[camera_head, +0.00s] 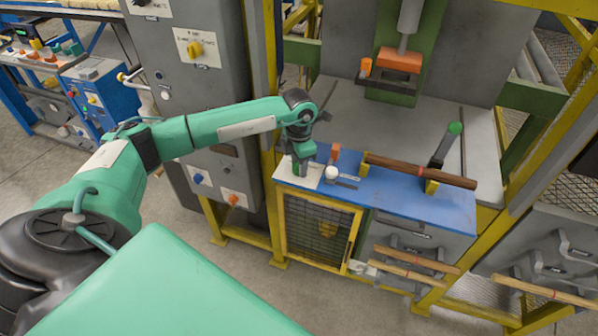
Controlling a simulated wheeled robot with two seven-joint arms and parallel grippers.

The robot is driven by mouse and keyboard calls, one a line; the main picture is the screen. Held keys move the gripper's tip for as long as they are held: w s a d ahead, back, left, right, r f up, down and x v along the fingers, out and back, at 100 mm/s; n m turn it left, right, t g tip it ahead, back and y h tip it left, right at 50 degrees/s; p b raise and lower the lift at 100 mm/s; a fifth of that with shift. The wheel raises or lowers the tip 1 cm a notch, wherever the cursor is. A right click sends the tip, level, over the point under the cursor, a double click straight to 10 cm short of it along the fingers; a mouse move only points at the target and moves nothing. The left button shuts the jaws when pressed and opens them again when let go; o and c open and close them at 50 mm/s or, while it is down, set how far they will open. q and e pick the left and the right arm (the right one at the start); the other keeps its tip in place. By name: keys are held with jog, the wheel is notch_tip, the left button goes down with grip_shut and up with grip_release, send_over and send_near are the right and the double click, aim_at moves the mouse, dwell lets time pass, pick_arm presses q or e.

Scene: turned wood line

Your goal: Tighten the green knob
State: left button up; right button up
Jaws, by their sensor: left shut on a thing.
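My left gripper (301,170) points down at a small white plate (283,172) on the left end of the blue bench top (395,205). It is shut on the green knob at that plate, and its fingers and wrist hide nearly all of the knob. How far the knob is turned cannot be seen. My right gripper is not in view.
A white ball (331,173) and an orange block (335,152) stand just right of the gripper. A brown turned rod (420,170) lies across yellow supports. A black lever with a green ball end (455,128) rises behind it. A grey cabinet (200,100) stands left.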

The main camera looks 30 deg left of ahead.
pick_arm(q)
jog(key=m+b, duration=0.5)
jog(key=shift+f, duration=0.15)
jog(key=shift+m+b, duration=0.55)
jog(key=shift+m, duration=0.15)
jog(key=shift+m+b, duration=0.5)
jog(key=shift+m, duration=0.3)
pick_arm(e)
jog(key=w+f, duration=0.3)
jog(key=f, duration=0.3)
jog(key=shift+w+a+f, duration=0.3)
pick_arm(q)
jog(key=shift+r, duration=0.2)
jog(key=o, duration=1)
notch_tip(320, 180, up, 14)
jog(key=b, duration=0.2)
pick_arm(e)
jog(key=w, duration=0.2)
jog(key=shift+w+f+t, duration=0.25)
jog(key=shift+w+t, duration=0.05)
